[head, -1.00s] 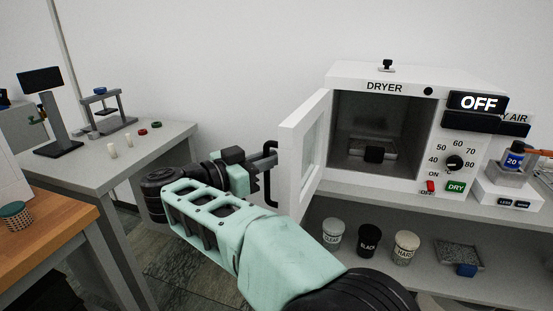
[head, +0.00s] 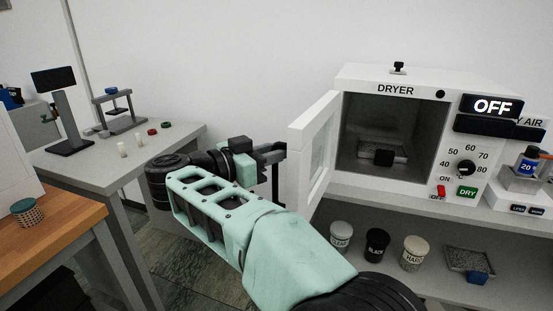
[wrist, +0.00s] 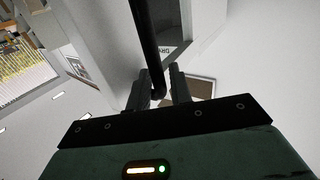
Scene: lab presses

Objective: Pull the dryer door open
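The dryer door (head: 307,160) stands swung out to the left from the white dryer (head: 392,92). The dryer's chamber is open to view, with a small tray holding a dark block inside. The dark door handle (head: 275,188) is on the door's outer face, partly hidden by my gripper (head: 282,150). In the wrist view the black handle bar (wrist: 148,40) runs down between the two fingers of my gripper (wrist: 161,78). Contact on the right finger is hard to see.
Jars (head: 376,244) and a tray (head: 470,262) sit on the shelf under the dryer. A grey table (head: 90,168) with small stands is at left, a wooden-topped table (head: 60,228) nearer. Bare floor lies between the tables and the dryer bench.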

